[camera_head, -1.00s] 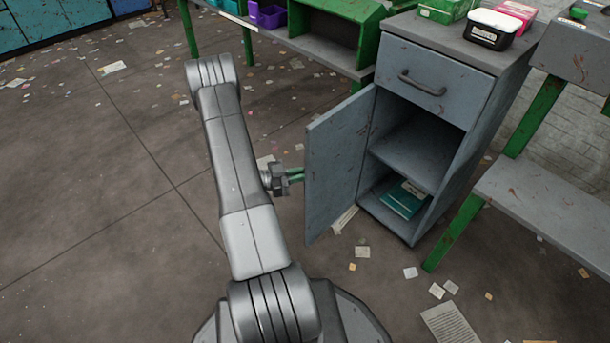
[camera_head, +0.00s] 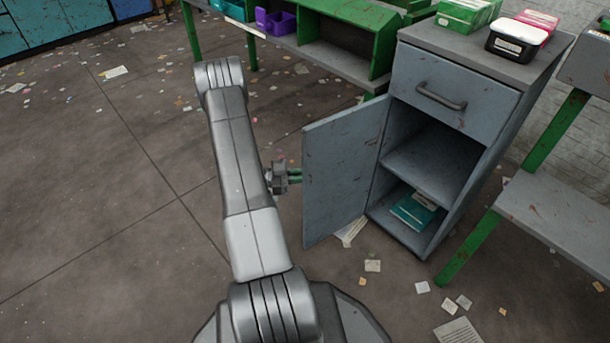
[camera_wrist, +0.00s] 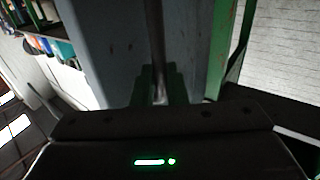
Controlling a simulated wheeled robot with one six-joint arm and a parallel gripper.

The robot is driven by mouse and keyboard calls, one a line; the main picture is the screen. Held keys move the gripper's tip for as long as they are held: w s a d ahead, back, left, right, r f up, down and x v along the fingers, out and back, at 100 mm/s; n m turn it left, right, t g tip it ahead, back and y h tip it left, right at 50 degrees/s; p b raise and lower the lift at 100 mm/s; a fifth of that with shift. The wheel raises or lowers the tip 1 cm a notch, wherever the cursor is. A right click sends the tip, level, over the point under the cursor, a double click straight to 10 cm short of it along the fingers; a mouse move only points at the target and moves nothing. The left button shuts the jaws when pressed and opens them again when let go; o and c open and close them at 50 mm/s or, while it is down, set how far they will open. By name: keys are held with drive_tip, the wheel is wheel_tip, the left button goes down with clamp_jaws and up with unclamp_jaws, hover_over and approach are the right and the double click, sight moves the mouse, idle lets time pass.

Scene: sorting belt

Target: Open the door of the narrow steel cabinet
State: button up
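The narrow steel cabinet (camera_head: 498,150) stands at the right in the head view, grey and scuffed, with a drawer on top. Its door (camera_head: 345,172) stands wide open, swung out to the left. The inside is exposed, with a shelf (camera_head: 432,168) and teal books (camera_head: 413,211) at the bottom. My gripper (camera_head: 295,175) is at the door's outer face, its fingertips partly hidden by the door edge. In the wrist view my green fingers (camera_wrist: 161,85) stand on either side of a vertical bar handle (camera_wrist: 155,40) and look closed on it.
A green-legged workbench (camera_head: 300,45) with purple bins (camera_head: 275,20) stands behind. Another bench (camera_head: 560,215) is close to the cabinet's right. Boxes (camera_head: 517,37) sit on the cabinet top. Paper scraps litter the floor, which is open at the left.

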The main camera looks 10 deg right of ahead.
drive_tip(key=o, duration=0.4)
drive_tip(key=shift+d, duration=0.35)
drive_tip(key=shift+o, duration=0.2)
drive_tip(key=shift+a, duration=0.15)
drive_tip(key=w+a+p, duration=0.1)
drive_tip(key=a+p, duration=0.2)
drive_tip(key=a, duration=1)
drive_tip(key=shift+w+a, duration=0.25)
drive_tip(key=shift+a, duration=0.1)
drive_tip(key=shift+s+d+b, duration=0.3)
drive_tip(key=shift+d+b, duration=0.2)
drive_tip(key=shift+d, duration=1.75)
drive_tip(key=shift+s+d+b, duration=0.25)
drive_tip(key=shift+d+b, duration=0.25)
drive_tip(key=shift+d, duration=1.75)
drive_tip(key=shift+s+d+b, duration=0.3)
drive_tip(key=shift+d+b, duration=0.2)
drive_tip(key=shift+d, duration=1.75)
